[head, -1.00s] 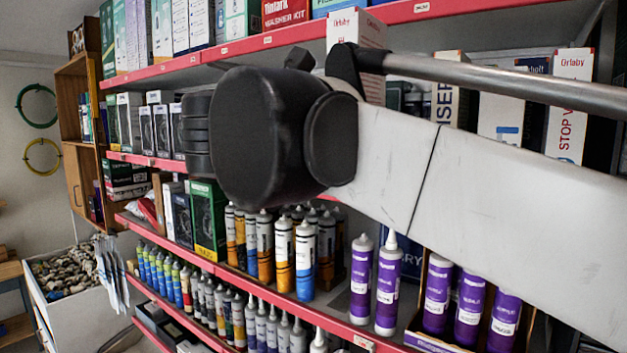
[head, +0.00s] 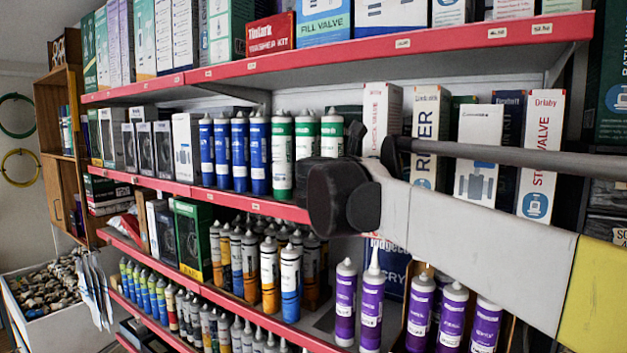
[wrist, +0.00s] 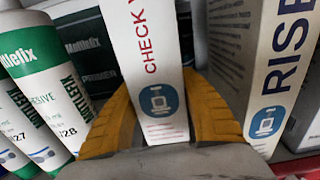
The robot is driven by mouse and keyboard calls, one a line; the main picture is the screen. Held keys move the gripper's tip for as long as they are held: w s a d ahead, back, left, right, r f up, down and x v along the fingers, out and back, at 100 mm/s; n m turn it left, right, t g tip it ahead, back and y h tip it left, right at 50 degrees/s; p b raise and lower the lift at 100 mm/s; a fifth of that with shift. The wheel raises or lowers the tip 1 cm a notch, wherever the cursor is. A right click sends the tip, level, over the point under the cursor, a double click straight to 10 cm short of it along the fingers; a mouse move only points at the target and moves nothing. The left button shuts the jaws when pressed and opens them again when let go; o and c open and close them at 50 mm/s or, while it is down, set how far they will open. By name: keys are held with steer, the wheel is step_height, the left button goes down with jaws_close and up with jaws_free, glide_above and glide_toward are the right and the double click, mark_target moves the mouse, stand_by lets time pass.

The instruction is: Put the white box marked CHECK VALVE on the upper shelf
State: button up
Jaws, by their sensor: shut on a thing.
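The white box marked CHECK VALVE (head: 381,112) stands roughly upright below the upper shelf (head: 350,60), between green-and-white cartridges and a RISER box. In the wrist view the box (wrist: 150,35) shows red lettering and a blue round picture. My gripper (wrist: 160,80) has yellow fingers on both sides of it, shut on its lower part. In the head view my wrist hides the fingers and the box's lower end. I cannot tell whether the box touches the middle shelf.
The RISER box (head: 428,130) is close on the right, and green-and-white cartridges (head: 306,150) are on the left. A STOP VALVE box (head: 540,150) stands farther right. The upper shelf holds a red washer kit box (head: 270,34), a FILL VALVE box (head: 324,22) and several others, closely spaced.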

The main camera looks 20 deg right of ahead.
steer(key=shift+s+a+f, duration=0.15)
steer(key=shift+f, duration=0.5)
step_height(320, 180, down, 2)
steer(key=shift+f+p, duration=0.25)
steer(key=shift+p, duration=0.25)
steer(key=shift+w+d+f+p, duration=0.25)
steer(key=shift+f+p, duration=0.05)
steer(key=shift+f, duration=0.1)
steer(key=shift+s, duration=0.1)
steer(key=shift+a+f, duration=0.1)
steer(key=o, duration=1.3)
steer(key=shift+f, duration=0.1)
